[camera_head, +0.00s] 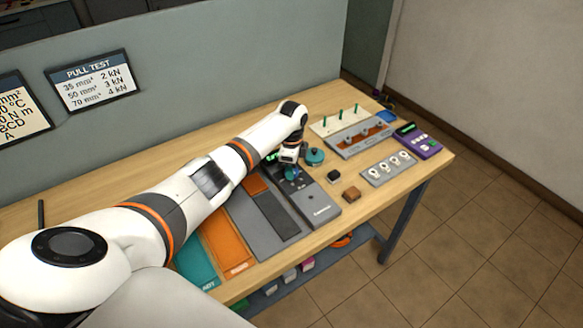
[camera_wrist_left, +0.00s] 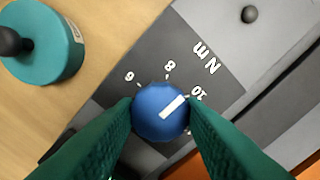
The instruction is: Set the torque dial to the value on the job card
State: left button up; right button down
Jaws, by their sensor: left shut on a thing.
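The torque dial is a round blue knob (camera_wrist_left: 160,112) with a white pointer line, on a dark grey panel (camera_wrist_left: 190,58). In the left wrist view the pointer aims up and right, at or close to the "10" mark; "6", "8" and "N m" also show. My left gripper (camera_wrist_left: 160,125) is shut on the knob, a green finger on each side. In the head view my left gripper (camera_head: 290,173) is over the grey device (camera_head: 320,207) and mostly hides the dial. The job card (camera_head: 20,105) is cut off by the left edge; only "0 N m" of its torque line shows.
A teal round object with a black knob (camera_wrist_left: 45,42) stands beside the panel. A pull test sign (camera_head: 92,82) hangs on the partition. A peg board (camera_head: 340,120), a grey key tray (camera_head: 390,168), a purple meter (camera_head: 418,140) and a brown block (camera_head: 351,194) are on the bench.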

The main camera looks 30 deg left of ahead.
pick_arm(q)
jog(key=m, duration=0.5)
jog(key=shift+b, duration=0.35)
jog(key=shift+r+m, duration=0.1)
jog(key=shift+m, duration=0.3)
jog(key=o, duration=1)
notch_tip(320, 180, up, 12)
jog(key=b, duration=0.2)
jog(key=shift+b, duration=0.35)
